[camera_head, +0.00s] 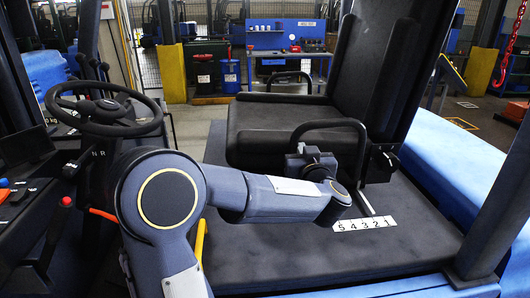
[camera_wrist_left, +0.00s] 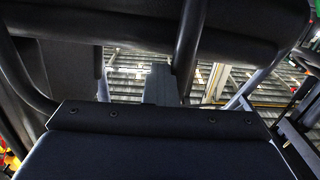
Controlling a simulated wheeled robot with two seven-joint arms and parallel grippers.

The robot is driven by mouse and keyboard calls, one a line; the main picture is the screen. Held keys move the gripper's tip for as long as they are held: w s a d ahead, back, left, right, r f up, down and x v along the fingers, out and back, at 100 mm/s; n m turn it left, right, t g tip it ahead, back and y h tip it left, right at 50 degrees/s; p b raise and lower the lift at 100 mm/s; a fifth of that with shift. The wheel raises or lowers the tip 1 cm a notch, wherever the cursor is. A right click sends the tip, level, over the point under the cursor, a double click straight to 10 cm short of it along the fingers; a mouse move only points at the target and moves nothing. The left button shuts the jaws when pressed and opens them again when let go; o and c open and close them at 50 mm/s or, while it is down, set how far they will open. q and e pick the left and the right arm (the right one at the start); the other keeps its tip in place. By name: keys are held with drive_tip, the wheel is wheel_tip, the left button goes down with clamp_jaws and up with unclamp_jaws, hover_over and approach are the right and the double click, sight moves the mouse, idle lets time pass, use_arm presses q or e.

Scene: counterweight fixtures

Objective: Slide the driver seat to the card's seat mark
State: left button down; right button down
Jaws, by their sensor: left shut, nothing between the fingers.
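The black driver seat (camera_head: 270,115) has a tall backrest (camera_head: 375,70) and looped armrests. A white strip numbered 5 4 3 2 1 (camera_head: 364,224) lies on the floor plate below it. A pale rod (camera_head: 365,200) slants from the seat's side toward the strip; its end is near 3 and 2, exact mark unclear. My left gripper (camera_head: 309,153) is at the near armrest (camera_head: 345,123), in front of the seat's side; whether it touches is unclear. In the left wrist view the shut, empty fingers (camera_wrist_left: 160,85) show below a dark bar. I cannot make out a card.
A steering wheel (camera_head: 104,112) and a red-knobbed lever (camera_head: 66,202) stand at the left. A dark post (camera_head: 497,215) rises at the right. A blue workbench (camera_head: 290,42) is far back.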

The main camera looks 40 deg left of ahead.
sight(287, 151)
use_arm(q)
drive_tip(key=shift+s+a, duration=1.3)
drive_tip(key=shift+s, duration=0.15)
drive_tip(key=shift+w+r, duration=0.1)
drive_tip(key=w+d+p+v, duration=0.1)
drive_tip(key=w+p+v, duration=0.1)
drive_tip(key=v, duration=0.9)
drive_tip(key=shift+s+d+p, duration=0.15)
drive_tip(key=shift+d+p, duration=0.25)
drive_tip(key=shift+p, duration=0.1)
idle(0.5)
